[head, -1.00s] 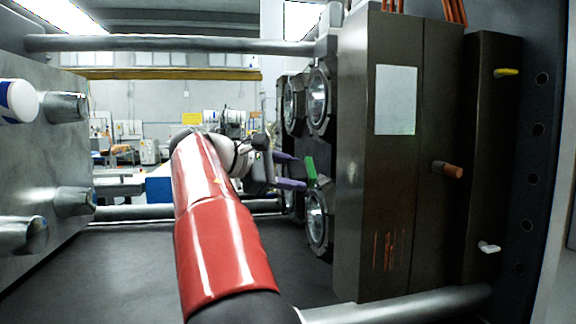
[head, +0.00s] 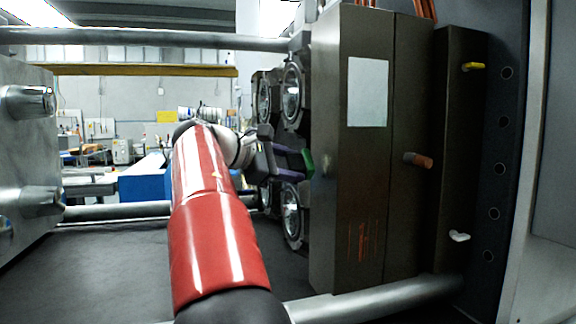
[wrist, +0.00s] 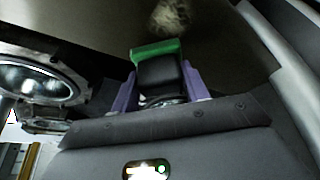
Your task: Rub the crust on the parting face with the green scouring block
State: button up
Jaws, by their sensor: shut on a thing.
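My gripper (wrist: 160,90) has purple fingers and is shut on the black grip of the green scouring block (wrist: 157,50). In the head view the block (head: 308,162) is at the left edge of the brown mould half, close to its parting face. The parting face (wrist: 235,55) fills the upper part of the wrist view. A pale, blotchy crust patch (wrist: 170,15) lies on it, just beyond the block's green edge. I cannot tell whether the block touches the face. The crust is hidden in the head view.
Round glass-fronted fittings (head: 292,95) stand beside the face; one shows at the left of the wrist view (wrist: 35,82). Steel tie bars run above (head: 150,39) and below (head: 385,300).

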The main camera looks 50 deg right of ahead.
jog(key=shift+s+d, duration=0.5)
jog(key=shift+d, duration=0.4)
dwell(0.4)
